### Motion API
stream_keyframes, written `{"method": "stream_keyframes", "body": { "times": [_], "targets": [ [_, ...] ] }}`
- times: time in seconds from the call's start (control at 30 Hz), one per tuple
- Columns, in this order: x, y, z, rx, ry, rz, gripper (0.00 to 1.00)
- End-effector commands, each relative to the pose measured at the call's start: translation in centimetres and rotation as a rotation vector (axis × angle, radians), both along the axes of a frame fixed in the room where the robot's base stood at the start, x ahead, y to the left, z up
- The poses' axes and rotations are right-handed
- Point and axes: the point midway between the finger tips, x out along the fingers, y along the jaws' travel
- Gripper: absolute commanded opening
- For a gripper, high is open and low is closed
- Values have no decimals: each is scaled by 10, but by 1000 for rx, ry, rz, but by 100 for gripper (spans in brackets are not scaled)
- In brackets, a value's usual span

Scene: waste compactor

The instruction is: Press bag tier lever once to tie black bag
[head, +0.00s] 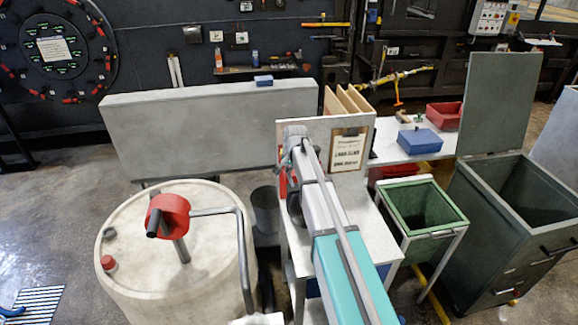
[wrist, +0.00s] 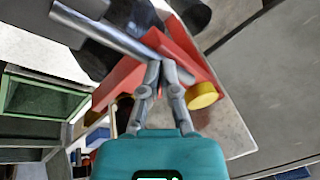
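In the wrist view, my gripper (wrist: 160,66) has its two fingertips together, with nothing seen between them. It is over or against a red tool (wrist: 190,58), which looks like the bag tier; contact cannot be told. A grey metal bar (wrist: 115,32), perhaps its lever, runs across the upper left, and a yellow knob (wrist: 202,95) is right of the fingers. A dark patch (wrist: 97,60) behind the bar may be the black bag. In the head view, my arm hides the gripper; a bit of red (head: 283,184) shows left of it above the white table (head: 372,228).
A white drum (head: 130,250) with a red-capped pump stands at left. A green bin (head: 428,212) and a large dark green bin (head: 520,220) with a raised lid are at right. A board holder (head: 347,150) and grey panel (head: 210,125) stand behind.

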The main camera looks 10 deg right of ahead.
Motion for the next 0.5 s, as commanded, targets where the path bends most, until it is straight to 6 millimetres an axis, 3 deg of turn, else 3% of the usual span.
{"method": "stream_keyframes", "body": {
  "times": [0.5],
  "targets": [
    [2,0,6,-1,2,0,0]
  ]
}}
